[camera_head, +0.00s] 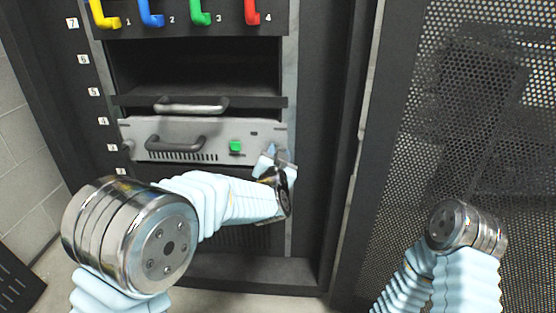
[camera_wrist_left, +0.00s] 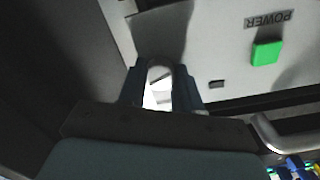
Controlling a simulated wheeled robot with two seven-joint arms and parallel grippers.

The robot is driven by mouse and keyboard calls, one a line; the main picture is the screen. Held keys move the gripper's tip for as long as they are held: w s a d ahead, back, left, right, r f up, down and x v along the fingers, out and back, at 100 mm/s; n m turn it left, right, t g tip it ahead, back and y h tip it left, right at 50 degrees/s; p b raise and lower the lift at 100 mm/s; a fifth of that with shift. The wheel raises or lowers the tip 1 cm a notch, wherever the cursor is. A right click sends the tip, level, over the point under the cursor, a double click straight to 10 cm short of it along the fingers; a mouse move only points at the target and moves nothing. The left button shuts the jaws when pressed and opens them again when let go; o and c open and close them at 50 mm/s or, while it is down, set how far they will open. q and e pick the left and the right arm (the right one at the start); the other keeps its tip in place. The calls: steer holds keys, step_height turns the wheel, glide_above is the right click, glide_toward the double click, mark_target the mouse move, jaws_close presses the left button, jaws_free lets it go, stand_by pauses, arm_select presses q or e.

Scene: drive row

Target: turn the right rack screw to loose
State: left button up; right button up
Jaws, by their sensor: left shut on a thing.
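The right rack screw (camera_wrist_left: 160,76) shows in the left wrist view as a pale round head with a dark slot, between my fingers. My left gripper (camera_wrist_left: 160,92) is shut on it, with a blue finger on each side. In the head view my left gripper (camera_head: 279,158) is at the right end of the grey rack unit (camera_head: 221,136), and the screw is hidden behind it. The unit has a dark handle (camera_head: 175,142) and a green power switch (camera_head: 236,146). My right gripper is not in view; only part of the right arm shows at the lower right.
Above the unit is a shelf with a metal handle (camera_head: 191,106) and an open dark bay. A row of coloured handles, such as the red one (camera_head: 251,12), is at the top. A perforated door (camera_head: 400,190) stands at the right.

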arm_select(q)
steer(key=shift+f+n+b, duration=0.15)
steer(key=shift+n+b, duration=0.3)
steer(key=shift+n, duration=0.45)
steer(key=o, duration=1)
steer(key=shift+o, duration=0.2)
steer(key=shift+s, duration=0.15)
steer(key=s+a+p, duration=0.1)
steer(key=s, duration=1.2)
steer(key=shift+s+a+r+p, duration=0.2)
steer(key=shift+s+r+p, duration=0.05)
steer(key=shift+r+p, duration=0.05)
